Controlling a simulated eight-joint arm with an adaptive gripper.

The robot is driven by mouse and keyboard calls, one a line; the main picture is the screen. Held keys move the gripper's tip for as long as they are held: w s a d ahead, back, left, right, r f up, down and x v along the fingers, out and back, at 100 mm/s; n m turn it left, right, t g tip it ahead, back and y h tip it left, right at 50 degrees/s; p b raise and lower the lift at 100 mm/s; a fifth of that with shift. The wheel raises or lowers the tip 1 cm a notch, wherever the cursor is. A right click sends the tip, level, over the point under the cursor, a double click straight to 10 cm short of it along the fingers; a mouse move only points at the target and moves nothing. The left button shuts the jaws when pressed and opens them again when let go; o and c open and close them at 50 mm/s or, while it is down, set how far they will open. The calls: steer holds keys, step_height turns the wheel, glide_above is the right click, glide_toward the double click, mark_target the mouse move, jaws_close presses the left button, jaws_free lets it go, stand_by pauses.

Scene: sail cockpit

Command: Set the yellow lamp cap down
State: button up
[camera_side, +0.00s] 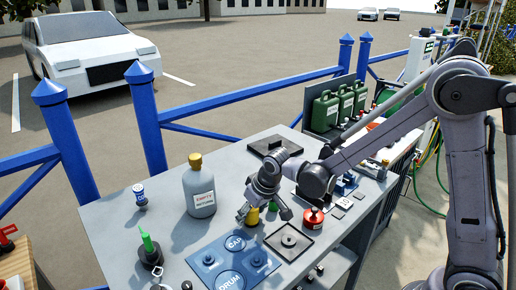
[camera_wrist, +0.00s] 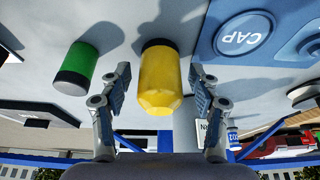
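The yellow lamp cap (camera_wrist: 160,80) is between the two fingers of my gripper (camera_wrist: 160,85) in the wrist view. Gaps show on both sides of it, so the fingers look open around it and not closed on it. In the side view, the cap (camera_side: 252,217) is low near the grey bench top, partly hidden by my gripper (camera_side: 265,207). I cannot tell whether it touches the bench. The blue mat (camera_side: 212,278) has round CAP and DRUM marks. The CAP circle (camera_wrist: 243,35) is empty, to the right of the cap in the wrist view.
A green cylinder with a black end (camera_wrist: 76,68) is left of my gripper in the wrist view. A grey bottle (camera_side: 200,196) stands behind the mat. A red can (camera_side: 313,218) and a square dark plate (camera_side: 288,242) are to the right. A blue fence (camera_side: 240,100) runs behind the bench.

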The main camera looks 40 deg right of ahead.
steer(key=v, duration=1.2)
steer(key=s+d+t, duration=0.1)
steer(key=s+d, duration=0.2)
steer(key=s, duration=0.3)
steer(key=s+d+t, duration=0.1)
steer(key=s+d, duration=0.2)
steer(key=s, duration=0.4)
steer(key=shift+s+r+t, duration=0.3)
steer(key=shift+r, duration=0.1)
stand_by(0.8)
